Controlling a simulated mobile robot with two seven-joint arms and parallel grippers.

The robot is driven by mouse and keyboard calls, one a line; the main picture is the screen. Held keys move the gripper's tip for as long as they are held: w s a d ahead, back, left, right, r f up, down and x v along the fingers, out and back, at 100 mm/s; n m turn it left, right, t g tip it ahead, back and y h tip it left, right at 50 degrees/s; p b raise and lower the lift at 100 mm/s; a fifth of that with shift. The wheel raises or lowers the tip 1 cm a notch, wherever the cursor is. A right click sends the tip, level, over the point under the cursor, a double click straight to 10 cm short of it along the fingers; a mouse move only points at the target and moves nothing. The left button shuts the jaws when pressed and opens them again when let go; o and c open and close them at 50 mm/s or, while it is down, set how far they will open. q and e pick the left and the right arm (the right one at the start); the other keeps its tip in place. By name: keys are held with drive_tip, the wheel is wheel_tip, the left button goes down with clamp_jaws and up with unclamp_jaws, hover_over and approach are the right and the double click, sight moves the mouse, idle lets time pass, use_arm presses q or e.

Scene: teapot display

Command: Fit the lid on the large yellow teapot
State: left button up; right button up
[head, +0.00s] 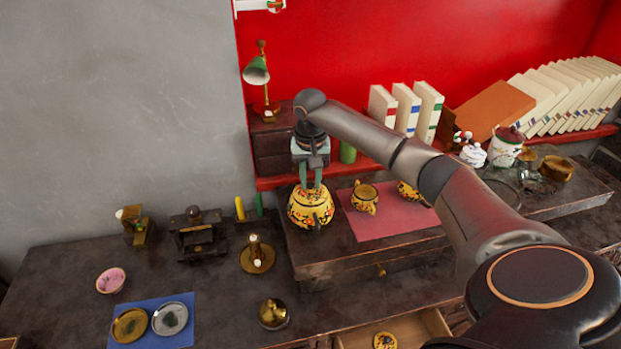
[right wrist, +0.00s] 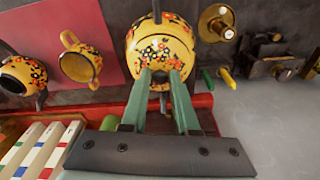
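The large yellow teapot (head: 309,211), with red and dark floral patterns, stands at the left end of a raised dark wooden stand. In the right wrist view the teapot (right wrist: 180,28) is at the top. A matching patterned lid (right wrist: 160,50) sits over its mouth; I cannot tell whether it is fully seated. My right gripper (head: 311,184) points down from above, its green fingers at the lid. In the right wrist view the fingertips (right wrist: 162,75) appear closed around the lid's knob, which they mostly hide. My left gripper is not in view.
Another patterned lid (head: 385,341) lies in an open drawer (head: 428,325). A brass candle holder (head: 257,257) stands left of the stand. White books (head: 406,108) stand behind.

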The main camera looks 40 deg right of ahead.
drive_tip(key=o, duration=0.4)
drive_tip(key=r, duration=0.8)
drive_tip(key=s+a+r, duration=0.1)
drive_tip(key=r, duration=0.3)
drive_tip(key=shift+r+b, duration=0.25)
drive_tip(key=shift+b, duration=0.1)
